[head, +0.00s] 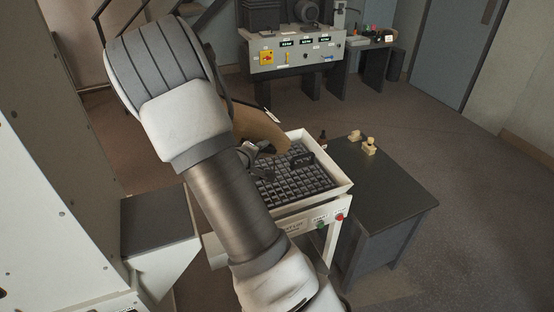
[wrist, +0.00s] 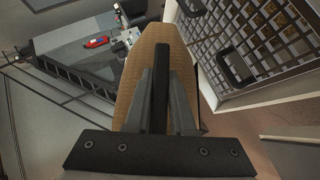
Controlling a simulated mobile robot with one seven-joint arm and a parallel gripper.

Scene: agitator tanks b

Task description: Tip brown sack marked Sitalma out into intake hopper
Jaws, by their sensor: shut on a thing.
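The brown sack (head: 259,127) is partly hidden behind my arm in the head view. It is held up at the left side of the intake hopper and reaches over the hopper's far left edge. The intake hopper (head: 335,183) is a cream frame with a dark grid across its opening. My gripper (head: 256,151) is shut on the sack. In the wrist view the sack (wrist: 157,60) stretches away from my gripper (wrist: 162,85), with the hopper grid (wrist: 262,38) to its right. No marking on the sack can be read, and its mouth cannot be made out.
A dark side table (head: 390,195) with small pale pieces (head: 363,142) stands right of the hopper. A grey control bench (head: 295,52) is at the back. A grey cabinet (head: 60,150) closes off the left. The floor at the right is clear.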

